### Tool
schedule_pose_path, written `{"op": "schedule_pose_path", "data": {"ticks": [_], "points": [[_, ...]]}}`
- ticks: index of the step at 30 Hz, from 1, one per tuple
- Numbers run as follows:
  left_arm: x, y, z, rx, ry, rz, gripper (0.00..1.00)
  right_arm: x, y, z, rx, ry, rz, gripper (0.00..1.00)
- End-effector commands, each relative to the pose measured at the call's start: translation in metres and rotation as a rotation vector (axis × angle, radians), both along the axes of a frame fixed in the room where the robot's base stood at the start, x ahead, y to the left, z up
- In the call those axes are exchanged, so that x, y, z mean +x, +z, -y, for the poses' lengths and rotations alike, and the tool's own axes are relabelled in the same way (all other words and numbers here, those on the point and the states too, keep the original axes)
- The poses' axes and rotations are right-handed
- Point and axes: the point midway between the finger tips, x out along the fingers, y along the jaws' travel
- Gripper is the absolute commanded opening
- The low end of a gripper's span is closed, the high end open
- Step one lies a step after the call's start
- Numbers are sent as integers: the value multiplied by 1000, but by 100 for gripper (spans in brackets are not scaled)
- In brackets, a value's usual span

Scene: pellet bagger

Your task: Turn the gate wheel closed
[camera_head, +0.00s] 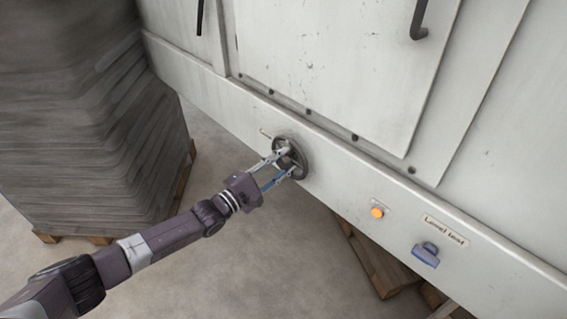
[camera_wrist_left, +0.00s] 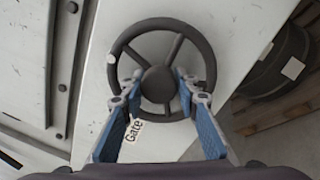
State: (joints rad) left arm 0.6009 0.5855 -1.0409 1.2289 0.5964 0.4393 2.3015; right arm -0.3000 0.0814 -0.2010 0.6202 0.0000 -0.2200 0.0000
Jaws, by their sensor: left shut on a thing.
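The gate wheel (camera_head: 303,160) is a dark round handwheel on the lower rail of the pale machine panel. My left gripper (camera_head: 283,161) reaches the wheel from the front. In the left wrist view its two fingers (camera_wrist_left: 158,85) sit on either side of the hub, shut on the wheel. The exact contact of the fingertips is hard to see. My right gripper is not in view.
A tall dark stack (camera_head: 85,130) stands on a pallet at the left. Grey floor (camera_head: 240,265) is open below the wheel.

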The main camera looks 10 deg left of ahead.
Motion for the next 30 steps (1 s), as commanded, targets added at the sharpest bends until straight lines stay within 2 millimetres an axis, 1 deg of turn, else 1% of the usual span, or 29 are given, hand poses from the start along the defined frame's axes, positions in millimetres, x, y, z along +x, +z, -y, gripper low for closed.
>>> {"op": "schedule_pose_path", "data": {"ticks": [12,13,17,26,30], "points": [[0,0,-1,-10,1,-9,0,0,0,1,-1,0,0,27],[0,0,-1,-10,1,-9,32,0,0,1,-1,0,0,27],[0,0,0,-10,1,-7,46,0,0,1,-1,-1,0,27],[-1,0,-1,-8,1,-6,46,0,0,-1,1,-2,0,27],[-11,-3,-10,-7,1,-8,46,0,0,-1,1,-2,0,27]]}}
